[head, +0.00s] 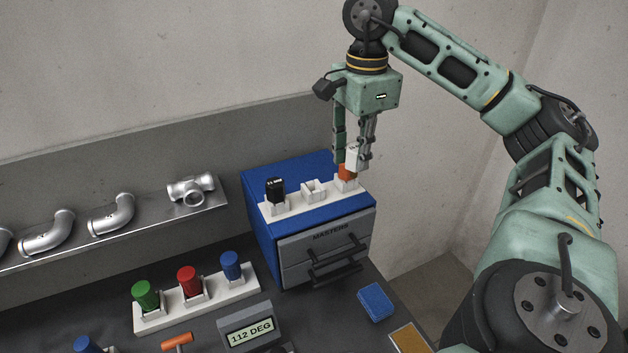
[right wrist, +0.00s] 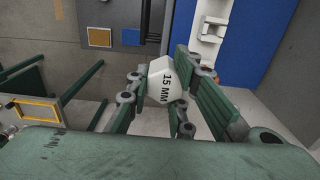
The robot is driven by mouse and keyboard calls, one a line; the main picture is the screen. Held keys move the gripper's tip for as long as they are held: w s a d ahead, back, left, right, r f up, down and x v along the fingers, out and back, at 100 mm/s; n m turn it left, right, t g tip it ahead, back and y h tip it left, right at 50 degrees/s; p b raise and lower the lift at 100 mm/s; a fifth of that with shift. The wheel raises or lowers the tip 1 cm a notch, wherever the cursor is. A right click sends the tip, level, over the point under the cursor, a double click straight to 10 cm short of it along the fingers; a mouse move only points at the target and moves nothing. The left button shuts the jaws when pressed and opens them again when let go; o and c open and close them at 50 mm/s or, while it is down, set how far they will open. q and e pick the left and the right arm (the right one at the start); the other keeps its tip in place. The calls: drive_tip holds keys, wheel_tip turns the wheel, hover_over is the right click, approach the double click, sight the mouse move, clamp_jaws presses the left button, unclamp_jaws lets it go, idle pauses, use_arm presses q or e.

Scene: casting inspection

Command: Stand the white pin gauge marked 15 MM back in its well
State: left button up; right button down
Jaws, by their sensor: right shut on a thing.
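The white pin gauge (head: 352,155) is held in my right gripper (head: 354,162) above the right end of the blue cabinet. In the right wrist view the gauge (right wrist: 166,82) shows its 15 MM marking between the fingers of my gripper (right wrist: 160,98). A white rack (head: 296,207) on the cabinet top has a black gauge (head: 275,189) in its left well. Its middle well (head: 313,190) looks empty. An orange gauge (head: 346,173) is at the right well, partly hidden behind my gripper and the white gauge. My left gripper is not in view.
The blue cabinet (head: 262,236) has grey drawers marked MASTERS (head: 325,245). A white stand (head: 215,301) holds green, red and blue plugs. A display (head: 248,328) reads 112 DEG. A blue pad (head: 375,303) lies right of it. Metal pipe fittings (head: 110,214) lie on a shelf.

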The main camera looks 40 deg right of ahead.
drive_tip(key=w+f, duration=0.2)
drive_tip(key=w, duration=0.1)
drive_tip(key=w+a+f+b, duration=0.1)
drive_tip(key=w, duration=0.2)
drive_tip(key=w+f+b, duration=0.1)
drive_tip(key=w+f, duration=0.1)
drive_tip(key=w, duration=0.1)
drive_tip(key=shift+a+f, duration=0.3)
drive_tip(key=shift+a, duration=0.1)
drive_tip(key=f, duration=0.1)
drive_tip(key=f+p, duration=0.2)
drive_tip(key=shift+w+f, duration=0.25)
drive_tip(key=shift+w, duration=0.05)
drive_tip(key=shift+f, duration=0.25)
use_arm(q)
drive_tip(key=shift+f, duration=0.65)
use_arm(e)
drive_tip(key=c, duration=1.6)
unclamp_jaws()
drive_tip(key=shift+o, duration=0.2)
